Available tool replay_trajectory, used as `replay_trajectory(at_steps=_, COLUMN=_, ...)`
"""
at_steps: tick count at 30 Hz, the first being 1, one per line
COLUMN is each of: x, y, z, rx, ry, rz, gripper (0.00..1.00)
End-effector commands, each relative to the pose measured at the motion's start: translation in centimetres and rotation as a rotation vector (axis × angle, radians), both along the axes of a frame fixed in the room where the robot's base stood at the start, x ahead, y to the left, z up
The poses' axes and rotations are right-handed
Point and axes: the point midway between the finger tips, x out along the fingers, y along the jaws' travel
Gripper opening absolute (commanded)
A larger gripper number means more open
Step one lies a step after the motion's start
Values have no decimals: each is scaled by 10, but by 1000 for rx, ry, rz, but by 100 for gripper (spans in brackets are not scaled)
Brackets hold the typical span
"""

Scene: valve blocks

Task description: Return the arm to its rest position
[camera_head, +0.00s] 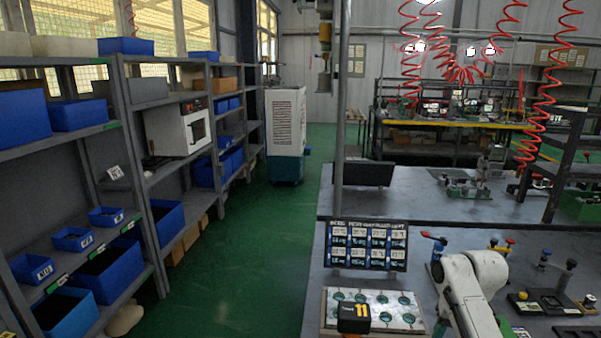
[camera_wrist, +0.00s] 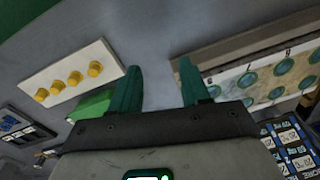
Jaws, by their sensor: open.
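My gripper (camera_wrist: 160,88) shows in the wrist view with its two green fingers spread apart and nothing between them. It is over the grey table top (camera_wrist: 150,30). In the head view my white arm (camera_head: 472,290) reaches in at the lower right over the workbench (camera_head: 445,215); the gripper itself cannot be made out there.
A tray with teal round places (camera_head: 398,318) carries a dark block marked 11 (camera_head: 354,317). A labelled board (camera_head: 366,245) stands behind it. A white strip with yellow knobs (camera_wrist: 70,80) lies left of my gripper. Shelves (camera_head: 135,150) line the left; the green floor (camera_head: 250,250) is clear.

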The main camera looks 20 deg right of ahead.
Motion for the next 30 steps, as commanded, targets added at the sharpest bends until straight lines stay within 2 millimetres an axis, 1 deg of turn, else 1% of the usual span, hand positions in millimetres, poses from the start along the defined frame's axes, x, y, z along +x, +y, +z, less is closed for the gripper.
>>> replay_trajectory(at_steps=1, x=2, y=21, z=-10, rx=11, ry=-8, rz=32, gripper=46)
replay_trajectory(at_steps=2, x=2, y=32, z=-15, rx=15, ry=-13, rz=51, gripper=46)
replay_trajectory(at_steps=5, x=-1, y=77, z=-35, rx=29, ry=-33, rz=121, gripper=46)
replay_trajectory(at_steps=6, x=-4, y=97, z=-43, rx=35, ry=-42, rz=153, gripper=46)
replay_trajectory(at_steps=8, x=-13, y=129, z=-56, rx=42, ry=-55, rz=205, gripper=46)
replay_trajectory(at_steps=9, x=-22, y=149, z=-64, rx=44, ry=-61, rz=239, gripper=46)
replay_trajectory(at_steps=11, x=-36, y=176, z=-73, rx=45, ry=-70, rz=285, gripper=46)
replay_trajectory(at_steps=12, x=-48, y=192, z=-79, rx=44, ry=-73, rz=316, gripper=46)
replay_trajectory(at_steps=14, x=-67, y=213, z=-86, rx=39, ry=-75, rz=360, gripper=46)
replay_trajectory(at_steps=15, x=-81, y=225, z=-90, rx=35, ry=-75, rz=389, gripper=46)
replay_trajectory(at_steps=17, x=-104, y=240, z=-95, rx=22, ry=-74, rz=432, gripper=46)
replay_trajectory(at_steps=19, x=-133, y=254, z=-97, rx=5, ry=-68, rz=485, gripper=46)
replay_trajectory(at_steps=21, x=-160, y=262, z=-97, rx=-18, ry=-62, rz=536, gripper=46)
replay_trajectory(at_steps=24, x=-195, y=266, z=-93, rx=-54, ry=-49, rz=599, gripper=46)
replay_trajectory(at_steps=27, x=-219, y=265, z=-86, rx=-87, ry=-39, rz=648, gripper=46)
replay_trajectory(at_steps=30, x=-232, y=262, z=-82, rx=-109, ry=-33, rz=678, gripper=46)
